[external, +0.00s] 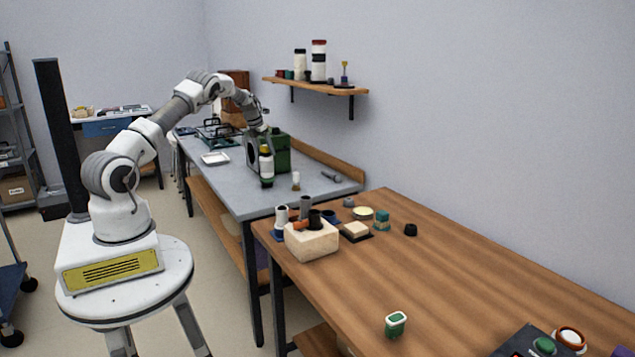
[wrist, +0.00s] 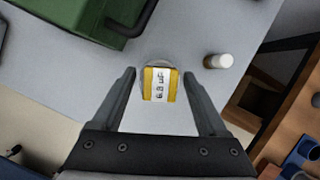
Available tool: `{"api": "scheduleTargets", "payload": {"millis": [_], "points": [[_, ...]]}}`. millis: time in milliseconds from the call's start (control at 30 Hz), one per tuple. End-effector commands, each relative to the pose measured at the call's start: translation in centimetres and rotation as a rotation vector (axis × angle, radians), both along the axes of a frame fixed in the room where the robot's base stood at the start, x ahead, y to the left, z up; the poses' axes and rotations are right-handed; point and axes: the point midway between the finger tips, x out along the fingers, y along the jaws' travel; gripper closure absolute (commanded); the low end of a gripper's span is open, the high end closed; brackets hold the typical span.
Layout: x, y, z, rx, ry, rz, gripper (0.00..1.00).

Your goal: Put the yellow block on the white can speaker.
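The yellow block (wrist: 160,86), with a white label reading 6.8 µF, shows in the wrist view between the two fingers of my gripper (wrist: 159,74). The fingers are wide apart, with a gap on each side of the block. A pale round rim, apparently the white can speaker (wrist: 150,65), shows just behind and under the block, mostly hidden by it. In the external view my gripper (external: 257,150) points down over the grey table, beside an upright white can (external: 266,166) with a dark base. Whether the block rests fully on the can is hard to tell.
A green box (external: 278,152) stands close behind my gripper on the grey table (external: 232,188). A small white-capped bottle (wrist: 218,61) stands to the right in the wrist view. The wooden table (external: 460,260) in front holds a pale block organizer (external: 312,245) and small items.

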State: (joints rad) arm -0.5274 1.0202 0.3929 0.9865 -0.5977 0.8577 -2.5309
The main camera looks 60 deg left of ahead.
Motion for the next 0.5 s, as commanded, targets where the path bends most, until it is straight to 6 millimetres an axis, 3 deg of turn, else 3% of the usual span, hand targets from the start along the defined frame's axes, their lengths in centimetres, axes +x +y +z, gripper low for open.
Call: {"api": "scheduleTargets", "payload": {"millis": [267,500], "points": [[0.0,0.0,0.1,0.0,-0.001,0.0,0.24],[-0.9,-0.3,2.9,0.003,-0.002,0.001,0.24]]}}
